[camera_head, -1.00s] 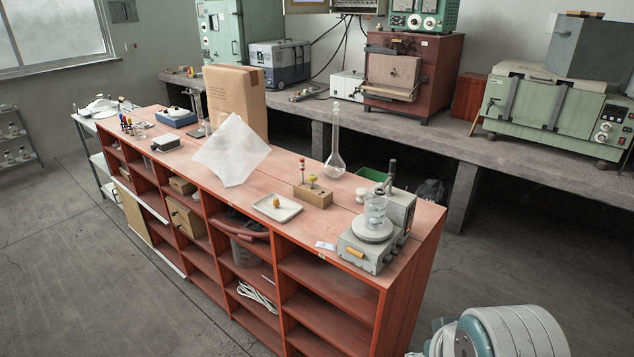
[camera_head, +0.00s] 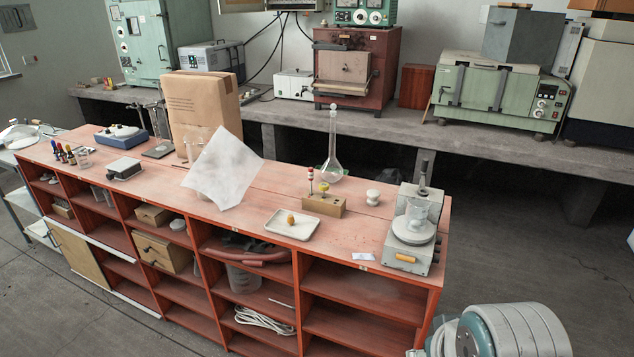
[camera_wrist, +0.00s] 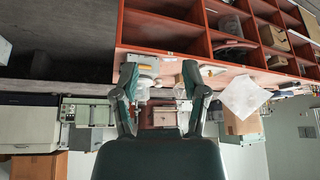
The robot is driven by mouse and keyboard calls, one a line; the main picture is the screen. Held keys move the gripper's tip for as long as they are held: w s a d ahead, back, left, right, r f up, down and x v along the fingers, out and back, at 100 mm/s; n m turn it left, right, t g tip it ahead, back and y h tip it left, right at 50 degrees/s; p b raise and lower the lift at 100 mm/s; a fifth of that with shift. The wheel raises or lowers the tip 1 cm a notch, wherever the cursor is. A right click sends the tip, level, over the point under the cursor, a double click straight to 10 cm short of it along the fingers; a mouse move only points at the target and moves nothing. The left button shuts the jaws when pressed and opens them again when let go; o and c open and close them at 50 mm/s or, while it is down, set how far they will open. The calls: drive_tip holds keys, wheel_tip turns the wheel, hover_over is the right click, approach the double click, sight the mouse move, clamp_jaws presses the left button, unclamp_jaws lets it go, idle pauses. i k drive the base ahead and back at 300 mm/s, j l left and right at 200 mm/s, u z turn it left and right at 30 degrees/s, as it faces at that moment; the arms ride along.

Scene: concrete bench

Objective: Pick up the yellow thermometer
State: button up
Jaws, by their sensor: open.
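A small wooden block (camera_head: 323,205) stands on the red shelf unit's top, with two upright thin items in it. One has a yellow round top (camera_head: 324,187) and looks like the yellow thermometer. The other has a red and white top (camera_head: 310,174). In the wrist view, which is upside down, my gripper (camera_wrist: 160,80) is open and empty, its two fingers wide apart. The shelf unit lies beyond the fingers, well away from them. The thermometer is too small to make out there. The gripper's fingers are not seen in the head view.
Near the block are a white tray (camera_head: 272,224) with a small orange-yellow item, a tall glass flask (camera_head: 332,168), a white jar (camera_head: 373,197) and a grey device (camera_head: 408,255) with a beaker. A white sheet (camera_head: 222,170) stands tilted before a cardboard box (camera_head: 205,95).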

sight(324, 186)
drive_tip(key=i+j+z, duration=0.15)
drive_tip(key=j, duration=0.25)
drive_tip(key=i+j+z, duration=0.15)
drive_tip(key=j, duration=0.25)
drive_tip(key=i+j+z, duration=0.15)
drive_tip(key=j, duration=0.25)
drive_tip(key=j+z, duration=0.15)
drive_tip(key=j, duration=0.25)
drive_tip(key=i+j+z, duration=0.15)
drive_tip(key=i+j, duration=0.4)
